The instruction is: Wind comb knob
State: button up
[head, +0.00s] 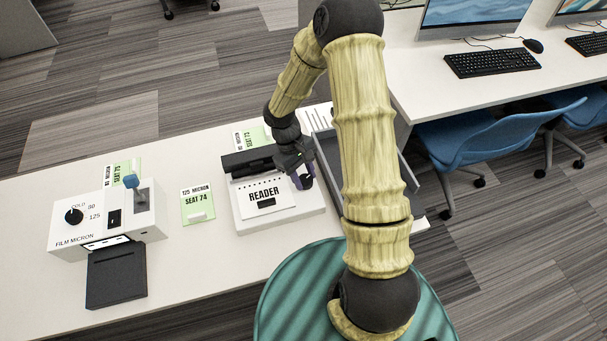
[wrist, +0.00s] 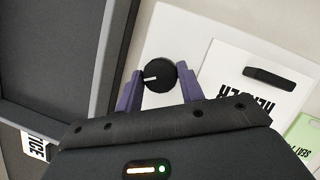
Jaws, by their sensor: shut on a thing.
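The comb knob, a round black knob (wrist: 160,76) with a white pointer line, sits on the white body of the reader (head: 282,222), near its right end. The pointer line points left in the wrist view. My gripper (head: 303,181) is down at the reader's right side. In the wrist view, its purple fingers (wrist: 161,84) stand on either side of the knob and are shut on it.
A grey tray (head: 391,190) lies close to the right of the reader. A green SEAT 74 card (head: 198,213) lies to its left. Further left stands the white FILM MICRON box (head: 140,225) with a dial and a black tray (head: 117,285). Some white table is bare between them.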

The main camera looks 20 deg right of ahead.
jog(key=shift+n+h, duration=0.3)
jog(key=shift+n, duration=0.3)
jog(key=shift+a+n+t, duration=0.1)
jog(key=shift+n+t, duration=0.4)
jog(key=shift+n, duration=0.4)
jog(key=n+t+h, duration=0.1)
jog(key=n, duration=0.2)
jog(key=shift+s+n+b, duration=0.1)
jog(key=shift+n+b, duration=0.2)
jog(key=n+t+b, duration=0.1)
jog(key=n, duration=0.1)
jog(key=n+t+b, duration=0.1)
jog(key=n, duration=0.2)
jog(key=shift+s+a+h, duration=0.1)
jog(key=shift+h, duration=0.2)
jog(key=shift+o, duration=0.2)
jog(key=shift+n, duration=0.3)
jog(key=shift+c, duration=0.2)
jog(key=o, duration=1)
